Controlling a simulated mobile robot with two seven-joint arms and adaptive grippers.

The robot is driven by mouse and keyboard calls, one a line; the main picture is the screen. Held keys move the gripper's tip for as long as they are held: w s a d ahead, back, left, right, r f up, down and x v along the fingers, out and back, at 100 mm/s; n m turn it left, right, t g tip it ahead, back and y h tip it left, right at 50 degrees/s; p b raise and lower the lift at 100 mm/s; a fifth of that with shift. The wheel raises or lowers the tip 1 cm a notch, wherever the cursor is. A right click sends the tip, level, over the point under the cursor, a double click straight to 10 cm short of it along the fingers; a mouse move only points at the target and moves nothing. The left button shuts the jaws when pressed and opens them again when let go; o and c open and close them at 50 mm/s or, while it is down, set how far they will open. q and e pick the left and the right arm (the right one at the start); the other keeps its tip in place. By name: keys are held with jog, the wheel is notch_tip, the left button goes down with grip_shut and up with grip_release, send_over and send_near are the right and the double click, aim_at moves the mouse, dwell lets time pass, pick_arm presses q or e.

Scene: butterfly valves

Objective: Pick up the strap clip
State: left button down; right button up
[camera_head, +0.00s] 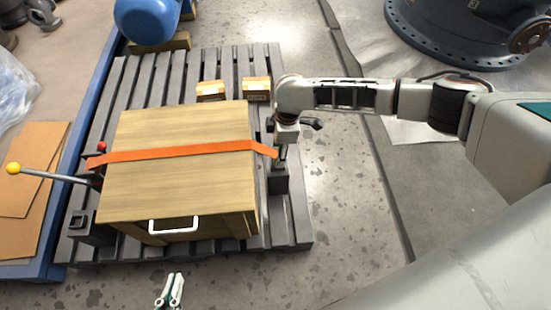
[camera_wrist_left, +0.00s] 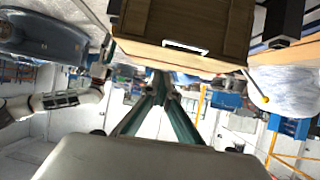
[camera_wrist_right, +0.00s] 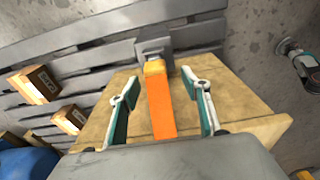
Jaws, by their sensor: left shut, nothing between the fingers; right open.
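An orange strap (camera_head: 180,153) lies across the top of a wooden crate (camera_head: 180,120). Its right end, with the strap clip (camera_wrist_right: 154,67), hangs past the crate's edge by a dark grey block (camera_wrist_right: 153,46). My right gripper (camera_wrist_right: 160,83) is open, with its two fingers on either side of the strap's end and nothing gripped. In the head view, my right gripper (camera_head: 280,157) points down at the crate's right edge and partly hides the clip. My left gripper (camera_head: 170,291) is shut and empty in front of the crate; it also shows in the left wrist view (camera_wrist_left: 161,82).
The crate stands on a grey slatted pallet (camera_head: 298,215). Two small cartons (camera_head: 256,88) sit behind it. A lever with a yellow knob (camera_head: 13,169) sticks out at the left. A blue motor (camera_head: 147,20) stands at the back.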

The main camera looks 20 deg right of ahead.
notch_tip(320, 180, down, 3)
jog(key=shift+d+f+b, duration=0.1)
jog(key=shift+f+b, duration=0.05)
jog(key=shift+b, duration=0.55)
jog(key=shift+w+f+b, duration=0.15)
jog(key=shift+f+b, duration=0.35)
jog(key=shift+f, duration=0.45)
jog(key=shift+w, duration=0.15)
pick_arm(q)
jog(key=d, duration=0.1)
jog(key=d+r+n, duration=0.1)
jog(key=d+n, duration=0.1)
jog(key=shift+w+r+t+h, duration=0.15)
jog(key=shift+w+t+h, duration=0.2)
jog(key=shift+t+h, duration=0.05)
pick_arm(e)
jog(key=shift+w+r, duration=0.1)
jog(key=shift+r, duration=0.1)
jog(key=c, duration=1.3)
pick_arm(q)
jog(key=shift+s+a+f, duration=0.15)
jog(key=shift+f, duration=0.05)
pick_arm(e)
grip_shut()
